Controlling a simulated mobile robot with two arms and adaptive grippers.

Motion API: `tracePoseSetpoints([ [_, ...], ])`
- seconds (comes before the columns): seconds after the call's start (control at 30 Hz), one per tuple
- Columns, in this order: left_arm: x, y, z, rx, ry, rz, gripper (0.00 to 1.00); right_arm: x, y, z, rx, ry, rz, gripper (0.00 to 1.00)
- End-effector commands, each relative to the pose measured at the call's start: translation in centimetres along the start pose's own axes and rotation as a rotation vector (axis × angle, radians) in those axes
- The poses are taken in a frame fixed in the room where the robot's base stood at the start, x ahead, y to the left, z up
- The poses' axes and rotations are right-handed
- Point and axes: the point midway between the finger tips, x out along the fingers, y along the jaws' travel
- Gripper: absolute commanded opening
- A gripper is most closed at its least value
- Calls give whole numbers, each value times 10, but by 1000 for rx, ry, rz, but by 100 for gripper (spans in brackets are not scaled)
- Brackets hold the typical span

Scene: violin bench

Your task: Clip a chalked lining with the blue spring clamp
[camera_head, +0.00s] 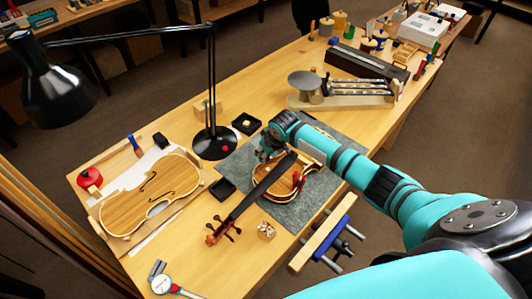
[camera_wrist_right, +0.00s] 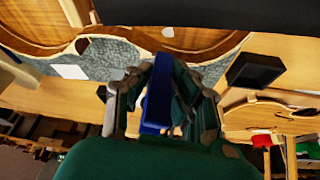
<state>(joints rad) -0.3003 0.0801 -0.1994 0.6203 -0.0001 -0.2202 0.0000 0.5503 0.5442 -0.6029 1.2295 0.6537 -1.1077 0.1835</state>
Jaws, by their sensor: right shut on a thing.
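My right gripper (camera_head: 268,150) reaches in from the right over the grey mat (camera_head: 313,213), beside the upper edge of the open violin body (camera_head: 272,188). In the right wrist view the gripper (camera_wrist_right: 160,90) is shut on the blue spring clamp (camera_wrist_right: 157,98), which stands upright between its fingers. The clamp's far end points toward the violin's curved rim (camera_wrist_right: 200,57); I cannot tell whether they touch. In the head view the clamp is hidden by the gripper. I cannot make out which lining is chalked. My left gripper is not in view.
The dark fingerboard (camera_head: 262,188) and scroll (camera_head: 219,232) extend lower left. A black lamp (camera_head: 213,143) stands left of the gripper. A small black tray (camera_head: 246,124) and a violin plate (camera_head: 150,195) lie nearby. A bench vise (camera_head: 325,240) projects at the front edge.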

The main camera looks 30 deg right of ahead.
Motion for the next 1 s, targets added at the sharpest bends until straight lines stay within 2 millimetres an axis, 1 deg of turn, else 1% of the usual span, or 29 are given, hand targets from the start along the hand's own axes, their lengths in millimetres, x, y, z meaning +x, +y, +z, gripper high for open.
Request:
tracePoseSetpoints([
  [0.77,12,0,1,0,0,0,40,19,0,8,1,1,0,0],
  [0.8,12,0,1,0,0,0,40,19,0,8,1,1,0,20],
  [1.0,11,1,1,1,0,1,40,18,0,8,0,0,0,46],
])
